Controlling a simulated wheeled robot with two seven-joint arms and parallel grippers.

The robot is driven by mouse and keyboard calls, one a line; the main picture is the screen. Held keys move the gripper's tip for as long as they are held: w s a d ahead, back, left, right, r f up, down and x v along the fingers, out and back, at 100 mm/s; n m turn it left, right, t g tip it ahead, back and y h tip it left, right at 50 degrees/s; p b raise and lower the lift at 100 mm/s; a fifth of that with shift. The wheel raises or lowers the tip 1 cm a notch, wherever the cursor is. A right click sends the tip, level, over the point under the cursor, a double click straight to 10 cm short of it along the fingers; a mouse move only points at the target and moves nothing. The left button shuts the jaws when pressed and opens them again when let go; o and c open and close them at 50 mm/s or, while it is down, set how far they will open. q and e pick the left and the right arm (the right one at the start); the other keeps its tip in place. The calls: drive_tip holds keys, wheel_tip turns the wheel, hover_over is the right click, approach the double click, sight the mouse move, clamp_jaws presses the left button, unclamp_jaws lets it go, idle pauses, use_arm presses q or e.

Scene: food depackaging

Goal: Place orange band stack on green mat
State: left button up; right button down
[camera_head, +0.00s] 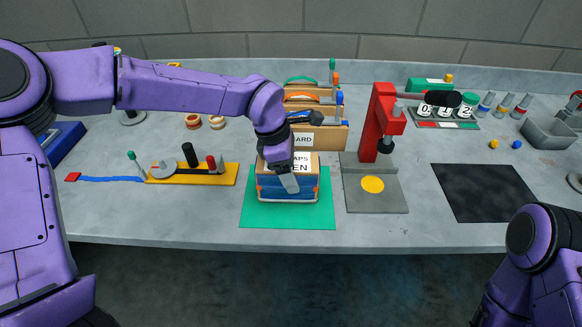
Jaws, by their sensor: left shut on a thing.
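A boxy stack (308,189) with blue sides, a pale tan top and small orange marks at its side edges is over the middle of the green mat (260,219). Its top carries partly covered black lettering. My left gripper (289,183) comes down over the front middle of the stack and is shut on it; the arm and wrist cover part of the top. The stack looks level. I cannot tell whether its underside rests on the mat or is just above it. My right arm shows at the lower right, with its gripper out of view.
Behind the mat stands a wooden rack (330,137) with colored handles. A red press (380,122) on a grey base is close on the right, then a black mat (484,192). A yellow fixture (222,175) lies to the left. The table's front edge is near the green mat.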

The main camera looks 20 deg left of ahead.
use_arm(q)
drive_tip(key=shift+s, duration=0.1)
drive_tip(key=o, duration=1.5)
drive_tip(key=b+v, duration=0.1)
drive_tip(key=v, duration=1.1)
drive_tip(key=shift+s+r, duration=0.1)
drive_tip(key=shift+r, duration=0.05)
drive_tip(key=shift+a, duration=0.1)
